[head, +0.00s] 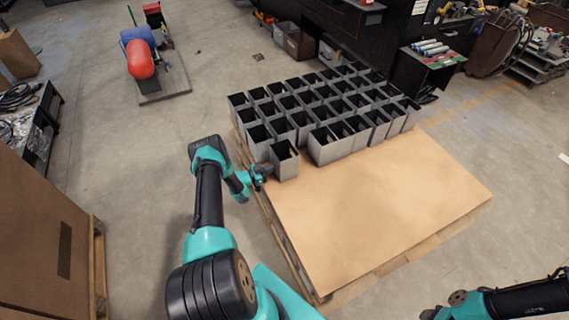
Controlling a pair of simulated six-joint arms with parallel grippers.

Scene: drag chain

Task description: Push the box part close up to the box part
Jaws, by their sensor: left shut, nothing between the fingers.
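A grey open-topped box part (286,164) stands upright at the left front of the group on the pallet. My left gripper (265,171) is shut and empty, low at the left side of this box part; I cannot tell whether it touches. Another grey box part (325,150) stands to its right, with a narrow gap between them. A further box part (258,146) stands close behind it. My right arm (500,303) enters at the bottom right, and its gripper is not clearly seen.
Several more grey box parts (372,128) stand in tight rows at the back of the pallet. The brown pallet top (380,205) is bare in front. A red and blue tank unit (140,58) stands at the upper left. A large brown carton (45,235) is at the left.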

